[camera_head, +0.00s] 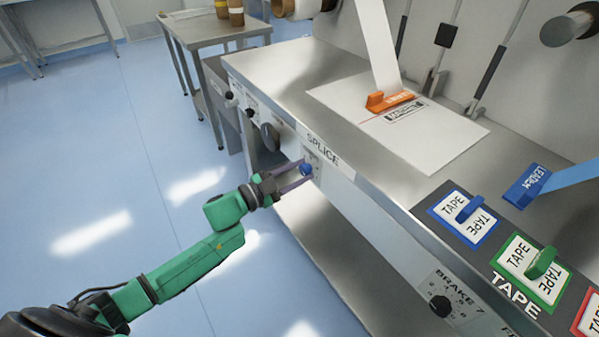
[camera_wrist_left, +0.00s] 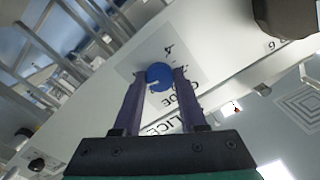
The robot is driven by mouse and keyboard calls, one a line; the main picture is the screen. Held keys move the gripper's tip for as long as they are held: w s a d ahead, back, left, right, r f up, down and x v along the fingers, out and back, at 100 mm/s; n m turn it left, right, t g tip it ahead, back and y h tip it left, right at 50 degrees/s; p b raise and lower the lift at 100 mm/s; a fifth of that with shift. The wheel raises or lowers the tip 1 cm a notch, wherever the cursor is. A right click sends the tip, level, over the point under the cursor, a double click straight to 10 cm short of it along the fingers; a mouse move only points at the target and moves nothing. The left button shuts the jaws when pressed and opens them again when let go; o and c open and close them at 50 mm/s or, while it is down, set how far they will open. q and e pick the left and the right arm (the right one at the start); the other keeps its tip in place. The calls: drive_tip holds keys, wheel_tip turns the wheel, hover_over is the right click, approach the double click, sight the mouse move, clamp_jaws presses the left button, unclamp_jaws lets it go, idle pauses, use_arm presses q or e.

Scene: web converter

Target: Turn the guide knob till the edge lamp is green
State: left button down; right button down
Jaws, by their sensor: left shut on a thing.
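The guide knob (camera_head: 306,169) is a small blue round knob on the front face of the bench, under the SPLICE label. It also shows in the left wrist view (camera_wrist_left: 159,76), with a white pointer line toward the left. My left gripper (camera_head: 298,175) is shut on the knob, one finger on each side of it. In the left wrist view a small white patch with a tiny red spot (camera_wrist_left: 233,108) lies right of the fingers; I cannot tell if it is the edge lamp. No green lamp shows.
A dark knob (camera_head: 270,137) sticks out left of the guide knob. The bench top holds a white sheet (camera_head: 440,145) with an orange clip (camera_head: 389,101). TAPE plates (camera_head: 463,217) lie at the right. A side table (camera_head: 215,29) stands behind; the floor at left is free.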

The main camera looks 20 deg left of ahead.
use_arm(q)
drive_tip(key=shift+m, duration=1.1)
drive_tip(key=shift+c, duration=2.3)
unclamp_jaws()
drive_tip(key=v, duration=1.4)
drive_tip(key=shift+s, duration=0.3)
drive_tip(key=shift+a, duration=0.15)
